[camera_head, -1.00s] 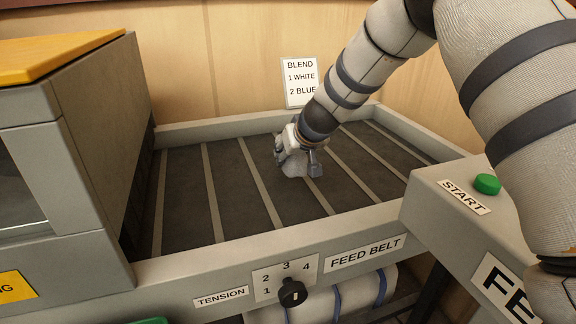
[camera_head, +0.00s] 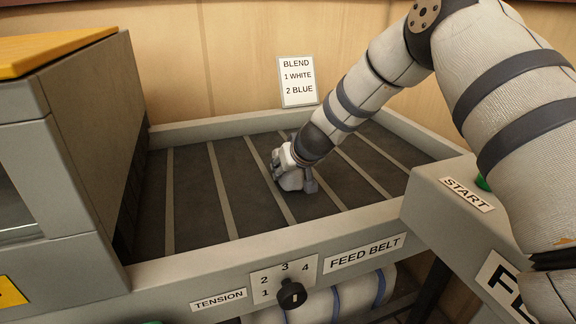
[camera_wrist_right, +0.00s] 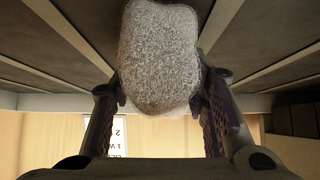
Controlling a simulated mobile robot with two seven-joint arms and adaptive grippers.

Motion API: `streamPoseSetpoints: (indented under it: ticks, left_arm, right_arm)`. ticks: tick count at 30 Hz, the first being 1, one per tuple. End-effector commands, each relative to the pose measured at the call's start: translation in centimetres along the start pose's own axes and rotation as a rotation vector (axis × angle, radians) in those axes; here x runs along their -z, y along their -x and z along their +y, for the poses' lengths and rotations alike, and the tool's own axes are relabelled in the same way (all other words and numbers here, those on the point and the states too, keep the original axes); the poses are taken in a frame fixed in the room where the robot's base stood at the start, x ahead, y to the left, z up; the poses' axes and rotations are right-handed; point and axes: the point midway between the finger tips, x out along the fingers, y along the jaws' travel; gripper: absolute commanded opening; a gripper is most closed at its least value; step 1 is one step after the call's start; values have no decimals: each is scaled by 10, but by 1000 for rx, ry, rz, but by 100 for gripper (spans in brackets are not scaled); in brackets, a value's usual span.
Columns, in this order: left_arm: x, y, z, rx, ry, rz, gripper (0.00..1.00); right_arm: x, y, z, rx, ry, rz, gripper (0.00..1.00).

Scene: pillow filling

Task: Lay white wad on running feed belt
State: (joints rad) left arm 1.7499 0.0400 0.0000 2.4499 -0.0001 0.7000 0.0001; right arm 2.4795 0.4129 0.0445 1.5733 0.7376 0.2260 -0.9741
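The white wad (camera_wrist_right: 158,55) is a pale, fuzzy lump. In the wrist view it sits between the two fingertips of my right gripper (camera_wrist_right: 162,92), which press against its sides. Most of it sticks out past the tips. In the head view the right gripper (camera_head: 293,178) points down, low over the middle of the feed belt (camera_head: 245,185), with the wad (camera_head: 291,182) partly hidden by the fingers. The wad is at or very near the belt surface; I cannot tell whether it touches. The belt is dark with pale slats. My left gripper is out of view.
A grey machine housing (camera_head: 85,140) with a yellow top stands at the left end of the belt. A grey frame (camera_head: 240,253) edges the belt. A control box (camera_head: 440,215) with a green start button (camera_head: 482,183) is at right. A blend card (camera_head: 297,82) stands behind.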

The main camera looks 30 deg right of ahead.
Motion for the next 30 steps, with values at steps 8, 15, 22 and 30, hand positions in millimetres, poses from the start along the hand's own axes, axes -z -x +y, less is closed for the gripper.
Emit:
streamPoseSetpoints:
  ticks: [8, 15, 22, 30]
  left_arm:
    - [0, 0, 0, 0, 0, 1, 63]
    - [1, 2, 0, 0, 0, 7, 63]
    - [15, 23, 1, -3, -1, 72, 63]
    - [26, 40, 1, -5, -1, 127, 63]
  right_arm:
    - [1, 1, 0, 0, 0, 1, 62]
    - [8, 7, 0, 1, 1, 5, 62]
    - [18, 58, -1, 3, 0, 16, 62]
    - [13, 112, 0, 2, 2, 10, 62]
